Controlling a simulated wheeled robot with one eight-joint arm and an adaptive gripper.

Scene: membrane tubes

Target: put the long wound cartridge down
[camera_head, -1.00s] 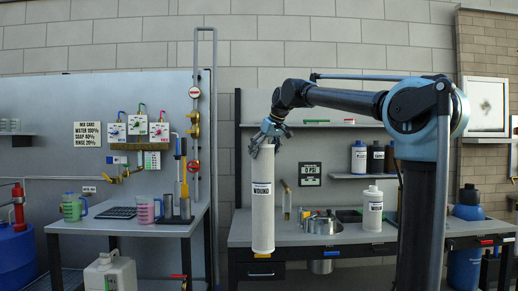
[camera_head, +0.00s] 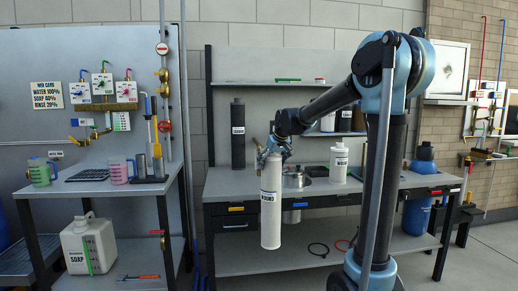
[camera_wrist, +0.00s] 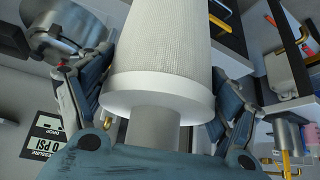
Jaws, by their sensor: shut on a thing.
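The long wound cartridge (camera_head: 270,205) is a white cylinder marked WOUND. It hangs upright in the head view, in front of the bench, its lower end below the bench's front edge in the picture. My gripper (camera_head: 273,152) is shut on its upper end. In the wrist view, my gripper's (camera_wrist: 160,85) two fingers flank the cartridge's narrow white neck, and its ribbed white body (camera_wrist: 160,45) extends away. The cartridge hides part of the bench front and the lower shelf.
The grey bench top (camera_head: 225,184) has bare room at its left. A tall dark cartridge (camera_head: 238,135) stands at the back, with a steel pot (camera_head: 294,178) and a white bottle (camera_head: 339,164) farther right. A side table (camera_head: 90,184) with pitchers stands left.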

